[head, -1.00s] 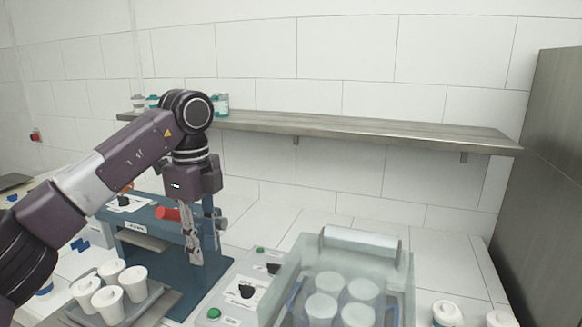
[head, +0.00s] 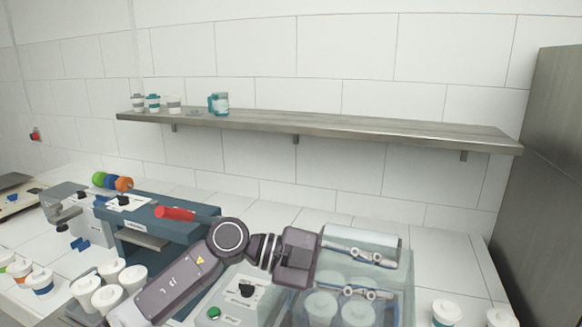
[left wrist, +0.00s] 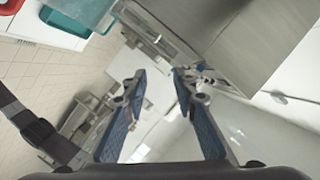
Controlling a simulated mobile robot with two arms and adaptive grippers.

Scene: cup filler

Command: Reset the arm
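My left gripper (head: 388,278) is low at the right of centre in the head view. It points to the right, in front of a clear-walled box (head: 402,262) in the picture. Its two fingers are apart with nothing between them. The left wrist view also shows the open fingers (left wrist: 158,72), with only the blurred room beyond. My left forearm covers part of the counter at the bottom. My right gripper is not in view.
Several white cups (head: 330,305) stand in the clear box. A blue machine with a red handle (head: 175,213) is at the left, near more lidded cups (head: 132,277). A wall shelf (head: 330,124) holds cups and a teal jar (head: 219,103). A metal cabinet (head: 550,170) is at right.

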